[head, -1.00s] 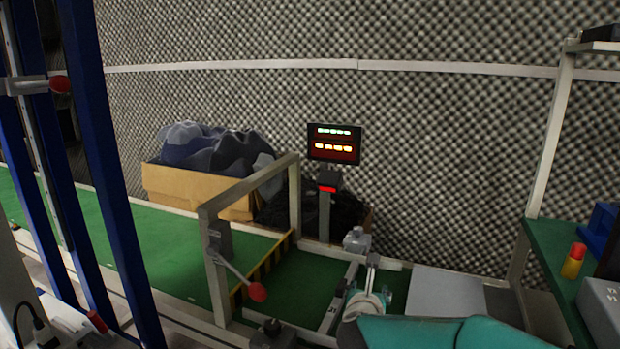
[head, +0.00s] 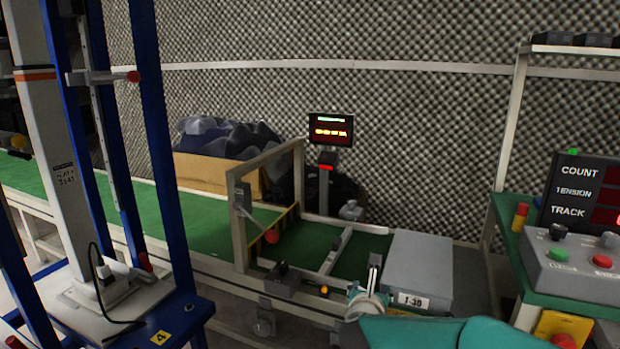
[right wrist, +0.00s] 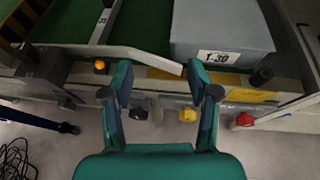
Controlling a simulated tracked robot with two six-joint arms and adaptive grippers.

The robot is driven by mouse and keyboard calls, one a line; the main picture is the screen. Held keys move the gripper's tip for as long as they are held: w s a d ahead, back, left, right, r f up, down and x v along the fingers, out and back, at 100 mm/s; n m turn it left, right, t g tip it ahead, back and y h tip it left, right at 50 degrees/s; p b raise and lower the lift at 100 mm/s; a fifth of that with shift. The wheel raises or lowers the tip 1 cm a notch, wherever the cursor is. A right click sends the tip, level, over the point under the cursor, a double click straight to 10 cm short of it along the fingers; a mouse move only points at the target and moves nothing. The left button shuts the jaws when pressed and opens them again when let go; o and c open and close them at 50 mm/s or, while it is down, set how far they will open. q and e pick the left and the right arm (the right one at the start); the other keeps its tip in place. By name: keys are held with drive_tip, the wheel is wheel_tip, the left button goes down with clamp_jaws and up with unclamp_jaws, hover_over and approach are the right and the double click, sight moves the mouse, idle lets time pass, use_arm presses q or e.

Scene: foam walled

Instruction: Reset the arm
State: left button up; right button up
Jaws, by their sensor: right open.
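My right arm (head: 455,332), with teal links, comes in at the bottom of the head view. Its gripper (right wrist: 158,76) shows in the right wrist view with two teal and dark fingers spread apart and nothing between them. The fingers are over the front rail of the conveyor, just below a grey box (right wrist: 222,28) with a white label. This grey box (head: 418,262) is just right of the arm's end in the head view. My left gripper is not in view.
A green conveyor (head: 205,222) runs across, with a red-knobbed lever (head: 271,236) on its frame. A control console (head: 575,268) stands at the right. A blue post frame (head: 160,150) is at the left. Cables (right wrist: 15,160) lie on the floor.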

drive_tip(key=s+d+f+g+h+p, duration=0.1)
drive_tip(key=s+d+f+g+p, duration=0.15)
drive_tip(key=d+f, duration=0.75)
drive_tip(key=s+f+n+g+y+p, duration=0.1)
drive_tip(key=s+f+n, duration=0.3)
drive_tip(key=f, duration=0.3)
drive_tip(key=s+f+n+g+y, duration=0.1)
drive_tip(key=s+f+n+g, duration=0.1)
drive_tip(key=s+f+n, duration=0.3)
drive_tip(key=s+a+f+n+g+y+p, duration=0.1)
drive_tip(key=s+a+f+n+g+y, duration=0.25)
drive_tip(key=s+f+n, duration=0.45)
drive_tip(key=s+a+f+n+g+y, duration=0.25)
drive_tip(key=s+a+n, duration=0.25)
drive_tip(key=s+n, duration=0.65)
drive_tip(key=s+a+n, duration=0.2)
drive_tip(key=s+n, duration=0.4)
drive_tip(key=n, duration=0.3)
wheel_tip(320, 180, up, 38)
drive_tip(key=p, duration=3.8)
drive_tip(key=shift+a+m+g, duration=0.15)
drive_tip(key=shift+m+g, duration=0.2)
drive_tip(key=shift+g, duration=0.1)
